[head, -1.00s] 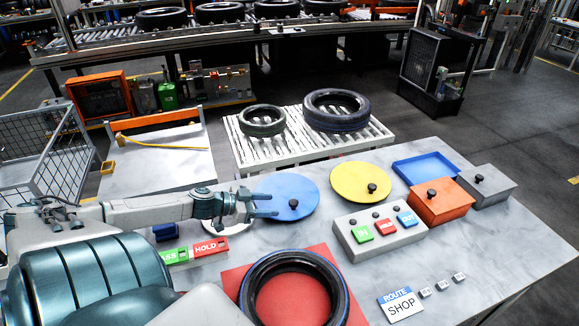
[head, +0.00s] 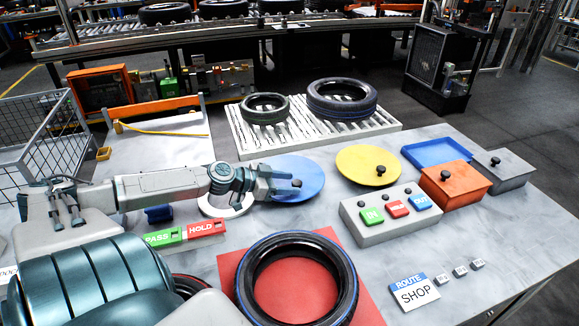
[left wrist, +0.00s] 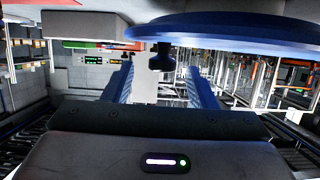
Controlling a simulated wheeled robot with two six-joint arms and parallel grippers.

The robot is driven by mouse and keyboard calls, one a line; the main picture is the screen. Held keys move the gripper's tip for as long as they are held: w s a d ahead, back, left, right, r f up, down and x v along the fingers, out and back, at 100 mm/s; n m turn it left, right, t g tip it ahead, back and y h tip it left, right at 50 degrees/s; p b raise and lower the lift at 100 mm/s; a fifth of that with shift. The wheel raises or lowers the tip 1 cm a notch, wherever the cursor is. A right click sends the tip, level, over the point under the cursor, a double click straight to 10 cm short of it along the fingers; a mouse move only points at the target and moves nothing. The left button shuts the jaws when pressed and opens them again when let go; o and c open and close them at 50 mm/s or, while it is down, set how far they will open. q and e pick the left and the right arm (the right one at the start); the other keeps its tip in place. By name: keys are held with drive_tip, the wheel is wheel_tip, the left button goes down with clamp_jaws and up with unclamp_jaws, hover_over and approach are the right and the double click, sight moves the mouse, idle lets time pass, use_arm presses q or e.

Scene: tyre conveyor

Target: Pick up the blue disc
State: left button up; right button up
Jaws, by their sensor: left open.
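The blue disc (head: 307,171) lies flat on the grey table, left of a yellow disc, with a small black knob (head: 297,183) standing on it. My left gripper (head: 286,184) is open over the near left part of the disc, its fingertips close to the knob. The left gripper's arm and fingers hide part of the disc. In the left wrist view, the blue disc (left wrist: 235,33) spans the top and its black knob (left wrist: 161,59) shows between the two blue fingers, with space on both sides. My right gripper is not in view.
The yellow disc (head: 368,165) lies to the right. A grey button box (head: 385,219), an orange box (head: 455,190) and a blue tray (head: 408,151) stand further right. A tyre on a red mat (head: 228,268) lies in front. A roller rack (head: 300,140) with two tyres stands behind.

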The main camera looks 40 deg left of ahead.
sight(297, 182)
use_arm(q)
drive_tip(key=shift+w+d+f+b, duration=0.15)
drive_tip(key=shift+w+f+b, duration=0.25)
drive_tip(key=shift+w+b, duration=0.45)
drive_tip(key=shift+d+r, duration=0.15)
drive_tip(key=shift+x, duration=0.75)
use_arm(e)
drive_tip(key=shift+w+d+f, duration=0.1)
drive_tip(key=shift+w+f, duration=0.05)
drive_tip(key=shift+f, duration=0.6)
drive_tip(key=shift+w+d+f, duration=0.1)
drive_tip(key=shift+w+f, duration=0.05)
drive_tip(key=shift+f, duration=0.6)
use_arm(q)
drive_tip(key=c, duration=1.1)
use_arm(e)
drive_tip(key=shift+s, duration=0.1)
use_arm(q)
drive_tip(key=shift+r, duration=0.1)
